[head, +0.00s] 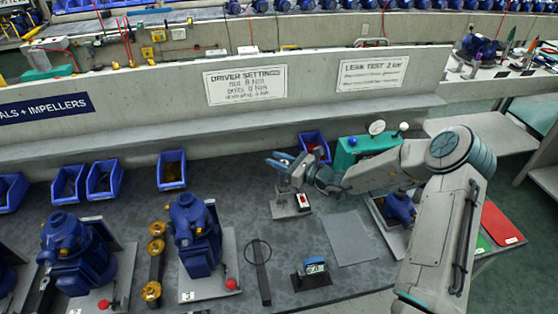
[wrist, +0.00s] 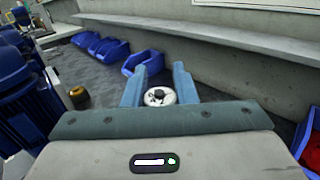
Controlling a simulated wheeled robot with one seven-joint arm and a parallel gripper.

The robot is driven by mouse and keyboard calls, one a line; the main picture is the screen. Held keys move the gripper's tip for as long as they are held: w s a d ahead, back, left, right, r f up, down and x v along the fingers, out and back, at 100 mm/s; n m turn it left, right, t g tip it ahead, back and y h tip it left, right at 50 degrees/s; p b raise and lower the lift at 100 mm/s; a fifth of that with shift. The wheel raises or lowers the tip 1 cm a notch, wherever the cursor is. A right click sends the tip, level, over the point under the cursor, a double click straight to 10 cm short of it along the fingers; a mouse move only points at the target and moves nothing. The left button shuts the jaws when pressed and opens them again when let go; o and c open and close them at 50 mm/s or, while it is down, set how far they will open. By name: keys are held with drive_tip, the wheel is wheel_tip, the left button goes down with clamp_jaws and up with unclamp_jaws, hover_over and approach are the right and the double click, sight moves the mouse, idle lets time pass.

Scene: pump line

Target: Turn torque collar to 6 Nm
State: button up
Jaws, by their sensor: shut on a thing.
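The torque collar (wrist: 159,96) is a round white ring with a dark centre, seen from above in the wrist view. The two light blue fingers of my gripper (wrist: 159,92) stand on either side of it and are shut on it. In the head view my gripper (head: 284,161) reaches in from the right, above a small stand (head: 283,210) with a red and white part (head: 303,200). The collar is hard to make out there. No collar setting can be read in either view.
A blue bin (head: 171,170) and another blue bin (head: 314,147) stand along the back wall. A teal unit with a gauge (head: 376,128) is close behind my arm. Blue pumps (head: 193,233) stand left.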

drive_tip(key=shift+g, duration=0.3)
drive_tip(key=shift+s+n+g+b, duration=0.3)
drive_tip(key=shift+n+g+b, duration=0.7)
drive_tip(key=shift+n+g, duration=1.25)
drive_tip(key=shift+s+n+g+b, duration=0.3)
drive_tip(key=shift+n+g+b, duration=0.85)
drive_tip(key=shift+g, duration=1.85)
drive_tip(key=shift+s+n+g+b, duration=0.3)
drive_tip(key=shift+n+g+b, duration=0.5)
drive_tip(key=shift+n+g, duration=1.55)
drive_tip(key=shift+s+g+h, duration=0.1)
drive_tip(key=shift+g+h, duration=0.2)
drive_tip(key=shift+g, duration=0.5)
drive_tip(key=o, duration=1)
drive_tip(key=shift+r, duration=0.15)
